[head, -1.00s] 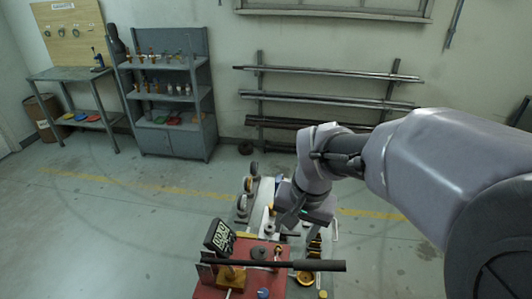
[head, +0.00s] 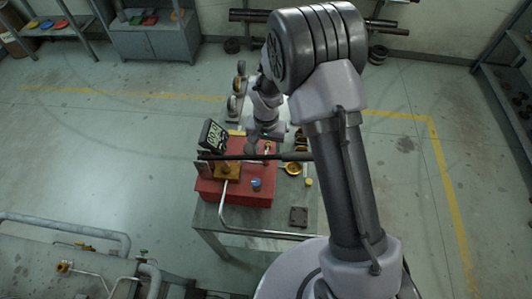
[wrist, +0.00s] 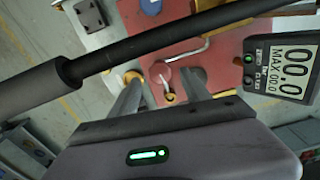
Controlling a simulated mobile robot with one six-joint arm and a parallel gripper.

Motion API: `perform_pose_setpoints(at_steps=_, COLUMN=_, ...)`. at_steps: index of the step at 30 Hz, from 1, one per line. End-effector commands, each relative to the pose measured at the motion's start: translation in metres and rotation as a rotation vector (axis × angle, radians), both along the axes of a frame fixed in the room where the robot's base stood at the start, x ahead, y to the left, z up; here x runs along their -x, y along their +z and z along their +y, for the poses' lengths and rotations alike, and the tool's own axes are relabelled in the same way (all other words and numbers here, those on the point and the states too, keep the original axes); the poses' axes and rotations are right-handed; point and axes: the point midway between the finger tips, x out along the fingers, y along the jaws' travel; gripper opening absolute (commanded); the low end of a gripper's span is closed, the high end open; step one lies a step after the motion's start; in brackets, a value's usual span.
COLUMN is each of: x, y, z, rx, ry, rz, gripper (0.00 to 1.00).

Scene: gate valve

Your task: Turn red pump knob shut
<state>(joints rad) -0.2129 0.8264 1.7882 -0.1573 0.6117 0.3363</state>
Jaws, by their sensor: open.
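The red pump (head: 235,192) stands on a grey metal table, with a long black lever (head: 240,157) across its top. A small round red knob (wrist: 163,73) shows in the wrist view below the lever, near the gap between my fingers. I cannot tell whether the fingers touch it. My gripper (wrist: 160,84) is open, its two grey fingers apart and nothing seen between them. In the head view my gripper (head: 262,138) is behind the lever at the pump's far side, and the knob there is mostly hidden.
A digital gauge (head: 213,135) reading about 00.0 stands by the lever; it also shows in the wrist view (wrist: 284,70). A blue cap (head: 256,184) is on the pump's near side. Pipes (head: 90,262) lie lower left.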

Motion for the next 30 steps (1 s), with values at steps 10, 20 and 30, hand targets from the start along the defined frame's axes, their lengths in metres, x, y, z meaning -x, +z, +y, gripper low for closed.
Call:
perform_pose_setpoints(at_steps=10, x=0.0, y=-0.028, z=0.0, rx=-0.001, ry=-0.002, rz=-0.001, gripper=0.55)
perform_pose_setpoints(at_steps=20, x=0.0, y=-0.027, z=0.0, rx=-0.001, ry=-0.001, rz=0.0, gripper=0.22)
perform_pose_setpoints(at_steps=30, x=-0.001, y=-0.034, z=0.0, rx=-0.001, ry=-0.174, rz=-0.003, gripper=0.0)
